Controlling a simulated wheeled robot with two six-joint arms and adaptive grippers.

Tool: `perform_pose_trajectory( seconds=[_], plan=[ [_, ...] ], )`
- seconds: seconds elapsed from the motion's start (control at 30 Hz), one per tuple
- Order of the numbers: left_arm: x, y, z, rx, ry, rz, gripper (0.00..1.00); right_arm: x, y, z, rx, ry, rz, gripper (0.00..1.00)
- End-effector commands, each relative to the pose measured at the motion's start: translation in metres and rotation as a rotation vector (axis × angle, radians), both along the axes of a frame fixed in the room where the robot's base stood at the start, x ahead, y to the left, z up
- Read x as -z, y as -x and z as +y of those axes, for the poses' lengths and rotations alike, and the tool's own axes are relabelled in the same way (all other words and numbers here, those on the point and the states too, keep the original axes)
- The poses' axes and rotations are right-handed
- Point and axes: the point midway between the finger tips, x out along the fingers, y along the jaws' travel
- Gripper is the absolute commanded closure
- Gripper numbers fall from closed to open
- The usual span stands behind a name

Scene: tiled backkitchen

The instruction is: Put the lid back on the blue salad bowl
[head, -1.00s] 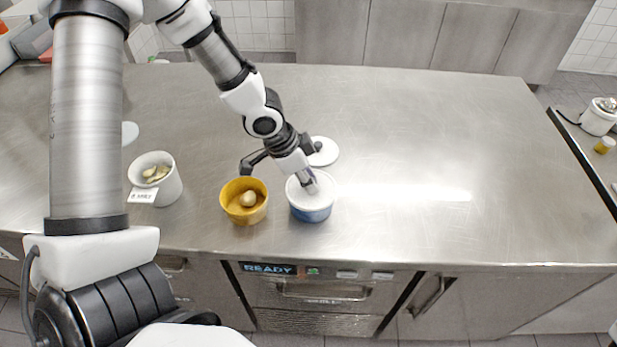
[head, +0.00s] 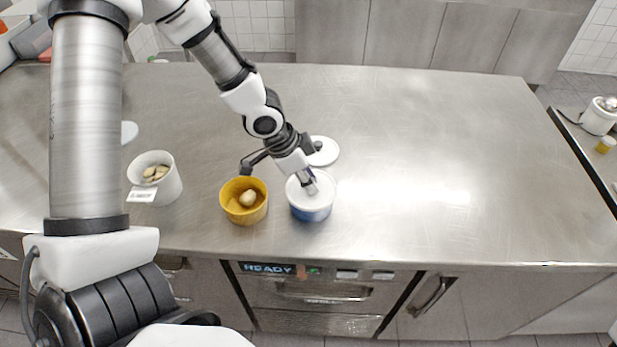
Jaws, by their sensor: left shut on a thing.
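The blue salad bowl (head: 311,213) stands near the front edge of the steel counter. A white lid (head: 322,187) lies over its top and looks level. My left gripper (head: 310,184) reaches down over the bowl from the upper left and is shut on the lid's grip. The fingers hide part of the lid, and I cannot tell whether its rim is fully seated all round. My right gripper is not in view.
A yellow bowl (head: 234,211) with a pale round item stands just left of the blue bowl. A labelled white bowl (head: 171,188) with pale pieces stands farther left. Another white lid (head: 327,152) lies behind the blue bowl. The counter's right side is clear.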

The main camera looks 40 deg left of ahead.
Motion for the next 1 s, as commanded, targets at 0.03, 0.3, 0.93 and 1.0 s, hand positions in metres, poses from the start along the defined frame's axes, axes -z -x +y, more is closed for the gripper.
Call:
perform_pose_trajectory(
  seconds=[0.03, 0.3, 0.93, 1.0],
  plan=[
    [0.0005, -0.0001, 0.0001, 0.0, 0.0, 0.0, 0.96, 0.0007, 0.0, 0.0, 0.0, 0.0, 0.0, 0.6],
    [0.0005, -0.0001, 0.0001, 0.0, 0.0, 0.0, 0.96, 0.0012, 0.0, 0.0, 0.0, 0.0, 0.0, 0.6],
    [0.0005, 0.0, 0.0, 0.0, 0.0, 0.0, 0.21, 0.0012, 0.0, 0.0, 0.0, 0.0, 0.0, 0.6],
    [0.0005, 0.0, 0.0, 0.0, 0.0, 0.0, 0.21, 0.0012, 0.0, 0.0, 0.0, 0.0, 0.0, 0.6]
  ],
)
